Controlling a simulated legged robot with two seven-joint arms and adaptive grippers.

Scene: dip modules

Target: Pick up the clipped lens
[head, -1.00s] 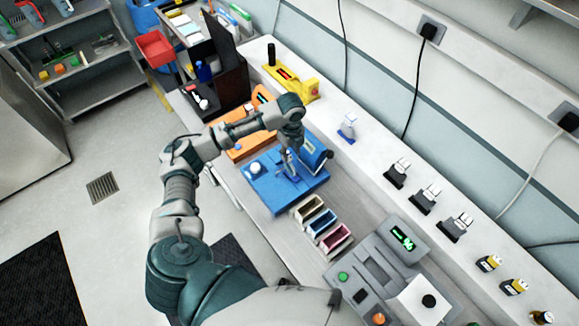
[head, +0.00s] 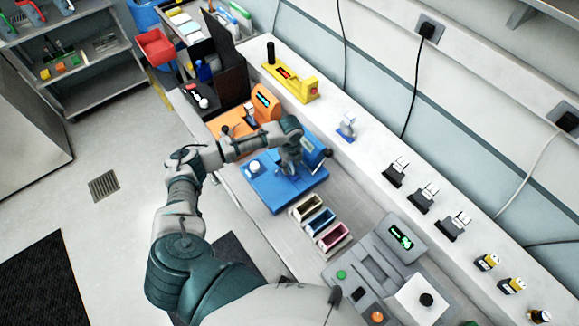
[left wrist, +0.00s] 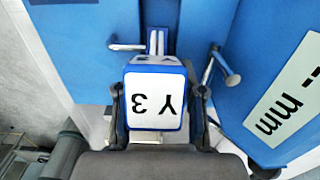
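A blue-edged white block marked "Y 3" (left wrist: 156,98), which looks like the clipped lens, stands at a blue device in the left wrist view. The blue device (head: 270,196) is on the bench in the head view, with a round white knob on it. My left gripper (head: 288,172) is down over this device and hides the block there. In the left wrist view, the dark fingers of my left gripper (left wrist: 160,112) stand on either side of the block, very close to it. Whether they press on it cannot be told. My right gripper is not in view.
A similar blue and white piece (head: 346,128) stands on the back ledge, with several dark clips to its right. An orange device (head: 232,128) is behind the blue one. Small coloured bins (head: 320,221) and a grey display unit (head: 401,236) are in front.

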